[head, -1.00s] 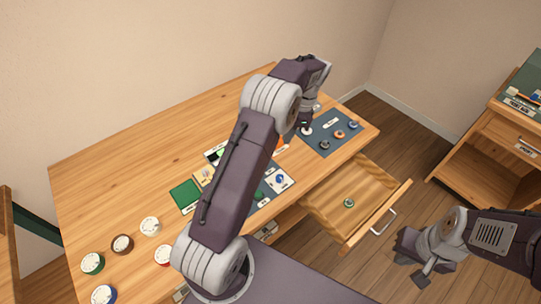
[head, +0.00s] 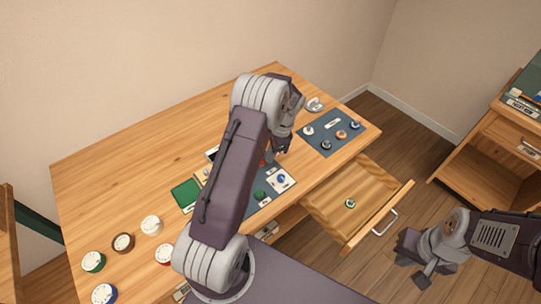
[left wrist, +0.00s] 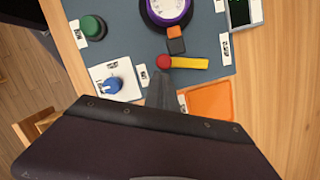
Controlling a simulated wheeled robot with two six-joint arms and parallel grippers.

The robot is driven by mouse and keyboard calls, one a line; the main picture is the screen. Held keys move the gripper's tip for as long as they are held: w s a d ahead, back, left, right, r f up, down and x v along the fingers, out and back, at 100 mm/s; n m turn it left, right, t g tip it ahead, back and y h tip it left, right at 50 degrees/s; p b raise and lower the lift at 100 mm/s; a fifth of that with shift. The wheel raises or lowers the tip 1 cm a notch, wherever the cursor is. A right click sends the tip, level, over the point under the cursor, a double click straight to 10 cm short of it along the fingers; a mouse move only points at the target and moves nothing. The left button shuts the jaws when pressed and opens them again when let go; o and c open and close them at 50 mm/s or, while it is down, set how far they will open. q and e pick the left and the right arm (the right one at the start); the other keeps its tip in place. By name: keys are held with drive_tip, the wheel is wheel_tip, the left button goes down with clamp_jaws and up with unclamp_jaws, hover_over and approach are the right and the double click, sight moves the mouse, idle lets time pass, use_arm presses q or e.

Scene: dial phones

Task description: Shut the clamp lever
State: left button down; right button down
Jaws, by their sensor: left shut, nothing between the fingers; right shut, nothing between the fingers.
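The clamp lever appears to be the yellow bar (left wrist: 190,63) with a red ball end in the left wrist view, lying flat across the grey mat (left wrist: 125,40). In the head view, my arm hides most of it. My left gripper (left wrist: 160,92) is shut and empty, its tips just beside the red ball; I cannot tell if they touch. In the head view, the left gripper (head: 270,153) is over the mat. My right gripper (head: 422,280) is shut and empty, over the floor at lower right.
Beside the lever are an orange-and-black block (left wrist: 176,40), a purple-rimmed dial (left wrist: 166,8), a blue knob (left wrist: 113,85), a green knob (left wrist: 92,27) and an orange pad (left wrist: 209,100).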

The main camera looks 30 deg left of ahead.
use_arm(q)
drive_tip(key=shift+s+a+r+m+p, duration=0.25)
drive_tip(key=shift+s+a+m+p, duration=0.2)
drive_tip(key=shift+p, duration=0.2)
drive_tip(key=shift+s+m+p, duration=0.25)
drive_tip(key=shift+p, duration=0.15)
drive_tip(key=shift+f, duration=0.25)
